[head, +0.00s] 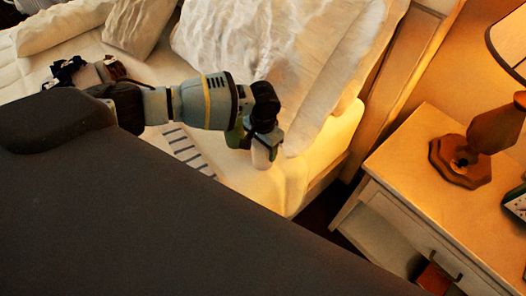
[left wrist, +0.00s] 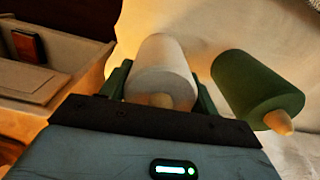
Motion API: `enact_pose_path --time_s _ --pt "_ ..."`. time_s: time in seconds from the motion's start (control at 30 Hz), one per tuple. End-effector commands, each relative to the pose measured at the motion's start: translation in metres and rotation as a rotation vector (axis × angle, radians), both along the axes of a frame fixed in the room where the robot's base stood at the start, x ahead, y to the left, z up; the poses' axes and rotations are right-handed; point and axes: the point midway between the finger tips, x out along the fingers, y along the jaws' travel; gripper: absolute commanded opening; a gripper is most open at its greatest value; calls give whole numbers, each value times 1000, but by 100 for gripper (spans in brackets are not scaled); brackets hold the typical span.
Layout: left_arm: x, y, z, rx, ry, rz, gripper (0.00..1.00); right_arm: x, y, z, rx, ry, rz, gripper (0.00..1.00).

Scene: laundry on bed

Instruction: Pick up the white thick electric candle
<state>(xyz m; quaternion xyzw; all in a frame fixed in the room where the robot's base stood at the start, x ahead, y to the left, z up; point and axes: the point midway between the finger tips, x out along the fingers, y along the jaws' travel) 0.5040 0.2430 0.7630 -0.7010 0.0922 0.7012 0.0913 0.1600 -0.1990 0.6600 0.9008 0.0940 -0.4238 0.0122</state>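The white thick electric candle (left wrist: 163,62) stands out in the left wrist view, its flame tip facing my camera. My left gripper (left wrist: 162,92) has one finger on each side of it, close against its sides. In the head view, the left gripper (head: 263,137) points down at the bed's edge, with the lower part of the white candle (head: 262,157) showing below it. I cannot tell if the candle is off the bed. A green candle (left wrist: 255,85) is just right of the gripper in the left wrist view. My right gripper is not in view.
The bed (head: 295,180) has large white pillows (head: 270,45) behind the gripper and clothes (head: 85,72) at the left. A nightstand (head: 400,160) with a lamp (head: 470,155) stands at the right. The wooden headboard (head: 400,75) lies between them.

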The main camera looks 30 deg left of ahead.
Motion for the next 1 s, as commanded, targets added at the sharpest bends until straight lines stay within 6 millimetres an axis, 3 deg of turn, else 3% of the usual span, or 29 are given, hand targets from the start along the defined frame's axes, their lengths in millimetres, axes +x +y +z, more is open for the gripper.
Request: enact_pose_path --time_s 0.2,0.57,0.8,1.0 --pt "0 0 0 0 0 0 34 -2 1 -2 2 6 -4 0" --pt "0 0 7 0 -1 0 34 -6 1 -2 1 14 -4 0" --pt "1 0 37 -1 -4 0 34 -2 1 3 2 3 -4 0" --pt "-28 -30 41 -2 -1 -7 34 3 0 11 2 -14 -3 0"
